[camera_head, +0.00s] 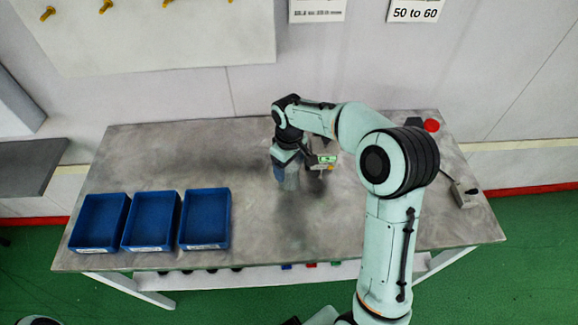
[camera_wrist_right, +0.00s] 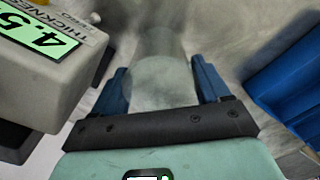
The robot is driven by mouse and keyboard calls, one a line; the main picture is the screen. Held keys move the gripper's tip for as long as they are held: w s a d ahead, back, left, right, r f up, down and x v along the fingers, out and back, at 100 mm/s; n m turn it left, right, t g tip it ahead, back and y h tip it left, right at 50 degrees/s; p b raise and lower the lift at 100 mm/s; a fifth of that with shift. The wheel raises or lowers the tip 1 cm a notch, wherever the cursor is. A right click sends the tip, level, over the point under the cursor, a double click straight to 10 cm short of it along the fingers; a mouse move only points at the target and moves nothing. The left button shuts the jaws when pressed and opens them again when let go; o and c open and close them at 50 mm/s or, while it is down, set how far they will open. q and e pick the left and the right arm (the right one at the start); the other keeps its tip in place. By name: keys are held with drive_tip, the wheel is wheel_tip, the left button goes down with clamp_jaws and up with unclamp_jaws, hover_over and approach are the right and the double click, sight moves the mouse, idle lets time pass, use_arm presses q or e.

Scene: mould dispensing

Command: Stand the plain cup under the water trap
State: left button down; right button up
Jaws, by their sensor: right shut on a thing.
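A clear, greyish plain cup (camera_head: 289,181) is at the middle of the grey table, below my right gripper (camera_head: 287,163). In the right wrist view the cup (camera_wrist_right: 160,82) sits between the two blue fingers, which are shut on it. It looks upright in the head view; I cannot tell whether its base touches the table. A thickness gauge (camera_head: 322,160) with a green display stands just right of the gripper; it also shows close at the left of the wrist view (camera_wrist_right: 50,60). I cannot make out the water trap. My left gripper is not in view.
Several blue trays stand in a row on the left of the table (camera_head: 260,250), the nearest to the cup being the right one (camera_head: 205,218). A red button (camera_head: 431,125) is at the back right, and a small grey box (camera_head: 464,194) at the right edge. The front middle is clear.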

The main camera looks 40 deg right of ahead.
drive_tip(key=shift+f, duration=0.25)
drive_tip(key=shift+f, duration=0.15)
drive_tip(key=o, duration=1)
drive_tip(key=shift+r, duration=0.2)
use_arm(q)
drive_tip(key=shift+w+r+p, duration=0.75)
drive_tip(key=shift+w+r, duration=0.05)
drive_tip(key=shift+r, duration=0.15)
use_arm(e)
wheel_tip(320, 180, up, 12)
drive_tip(key=shift+f, duration=0.1)
